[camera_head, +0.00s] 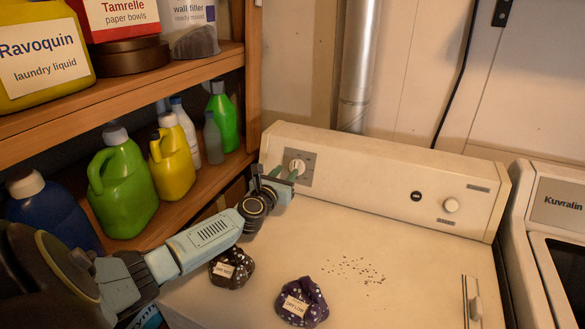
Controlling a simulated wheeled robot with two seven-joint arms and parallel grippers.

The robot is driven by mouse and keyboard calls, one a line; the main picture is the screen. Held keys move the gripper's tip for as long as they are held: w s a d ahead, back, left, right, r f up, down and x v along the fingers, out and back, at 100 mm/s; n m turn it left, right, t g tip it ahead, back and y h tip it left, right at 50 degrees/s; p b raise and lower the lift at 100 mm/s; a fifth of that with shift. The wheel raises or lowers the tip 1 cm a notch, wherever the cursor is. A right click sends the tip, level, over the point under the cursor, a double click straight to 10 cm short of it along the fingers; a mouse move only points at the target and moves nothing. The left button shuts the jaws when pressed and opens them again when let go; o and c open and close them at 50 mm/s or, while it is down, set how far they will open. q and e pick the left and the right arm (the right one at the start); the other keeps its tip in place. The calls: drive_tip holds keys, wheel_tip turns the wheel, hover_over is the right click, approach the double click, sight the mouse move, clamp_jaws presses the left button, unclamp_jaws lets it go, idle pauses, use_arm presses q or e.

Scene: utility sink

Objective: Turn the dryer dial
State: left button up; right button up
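The dryer (420,262) is cream-white with a raised back panel. A white dial (297,165) sits on a grey plate at the panel's left end. A smaller round knob (451,205) is at the panel's right end, with a dark round button (416,196) to its left. My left gripper (284,173) reaches in from the left, just in front of the grey plate. Its two greenish fingertips look apart, close to the left dial's lower left. Whether they touch the dial is unclear. My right gripper is out of view.
Two dark patterned cloth bundles with labels, one (232,267) under my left arm and one (303,302) nearer, lie on the dryer top. Dark specks (355,269) are scattered there. Shelves (175,215) with several bottles stand left. Another machine (560,215) stands right.

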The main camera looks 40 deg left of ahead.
sight(295, 162)
use_arm(q)
drive_tip(key=shift+b+x, duration=0.95)
drive_tip(key=shift+x, duration=1.85)
clamp_jaws()
